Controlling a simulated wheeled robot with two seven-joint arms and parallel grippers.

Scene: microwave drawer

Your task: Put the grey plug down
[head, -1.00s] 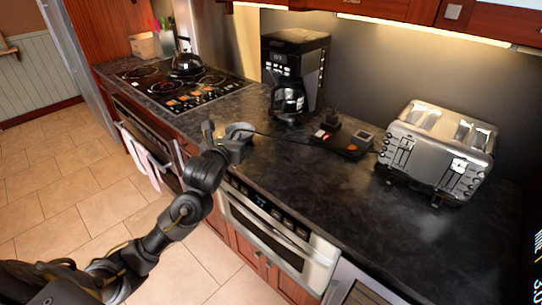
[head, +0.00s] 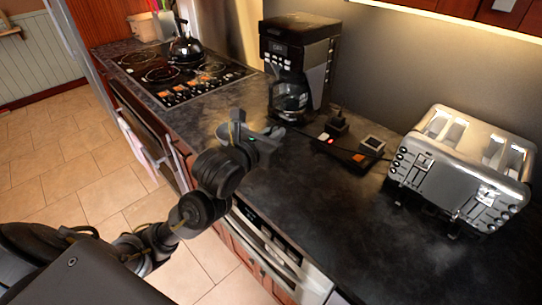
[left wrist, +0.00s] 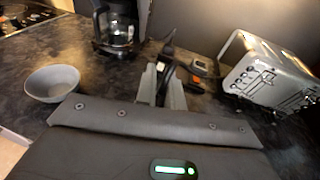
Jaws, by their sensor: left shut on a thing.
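My left gripper (head: 257,134) is above the dark counter, left of the power strip and in front of the coffee maker. It is shut on the grey plug (left wrist: 164,72), which shows only as a small dark shape between the fingers in the left wrist view. The fingers hide most of the plug in both views, and I cannot tell whether it touches the counter. My right gripper is not in view.
A black power strip (head: 350,152) with a black adapter (head: 337,122) lies to the right. The toaster (head: 460,165) and coffee maker (head: 300,60) stand nearby. A grey bowl (left wrist: 52,84) is on the counter left of the gripper. Counter in front of the strip is bare.

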